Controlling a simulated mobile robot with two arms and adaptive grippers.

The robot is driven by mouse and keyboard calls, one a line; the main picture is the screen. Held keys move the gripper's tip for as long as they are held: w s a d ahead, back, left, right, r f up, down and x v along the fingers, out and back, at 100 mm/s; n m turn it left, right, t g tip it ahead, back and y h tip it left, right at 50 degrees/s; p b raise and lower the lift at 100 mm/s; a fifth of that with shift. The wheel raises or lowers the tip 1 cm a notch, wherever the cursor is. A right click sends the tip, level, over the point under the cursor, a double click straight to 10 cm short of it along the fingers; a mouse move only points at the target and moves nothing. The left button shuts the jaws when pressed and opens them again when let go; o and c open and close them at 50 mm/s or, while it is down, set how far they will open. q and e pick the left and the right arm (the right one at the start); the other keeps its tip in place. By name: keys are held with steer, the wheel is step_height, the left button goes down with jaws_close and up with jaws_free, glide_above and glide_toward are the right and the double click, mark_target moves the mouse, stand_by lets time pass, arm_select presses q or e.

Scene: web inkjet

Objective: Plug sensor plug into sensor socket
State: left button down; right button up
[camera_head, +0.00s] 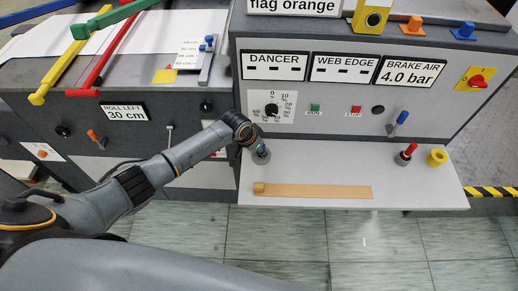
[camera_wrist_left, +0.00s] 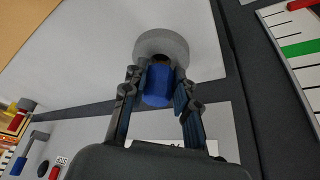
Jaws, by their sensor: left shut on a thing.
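My left gripper (camera_head: 259,149) reaches in from the left to the pale shelf under the control panel. In the left wrist view, its two fingers (camera_wrist_left: 158,80) are shut around a blue plug-like piece (camera_wrist_left: 157,88). A round grey ring (camera_wrist_left: 162,44) with a dark brownish centre lies just past the blue piece. I cannot tell whether the blue piece is inside the ring or in front of it. In the head view the grey ring (camera_head: 261,158) shows at the fingertips, and the gripper mostly hides the blue piece. My right gripper is not in view.
A tan strip (camera_head: 315,191) lies along the shelf's front. A red-topped piece (camera_head: 407,152) in a grey base and a yellow ring (camera_head: 437,157) are at the shelf's right. The panel has a dial (camera_head: 271,109) and a blue lever (camera_head: 402,117). The middle of the shelf is clear.

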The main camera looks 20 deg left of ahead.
arm_select(q)
steer(key=shift+d+p, duration=0.1)
steer(key=shift+p, duration=0.5)
stand_by(1.1)
steer(key=shift+f+b, duration=0.35)
steer(key=shift+f, duration=0.1)
steer(key=shift+r, duration=0.15)
steer(key=shift+r+p, duration=0.3)
steer(key=shift+p, duration=0.25)
stand_by(0.3)
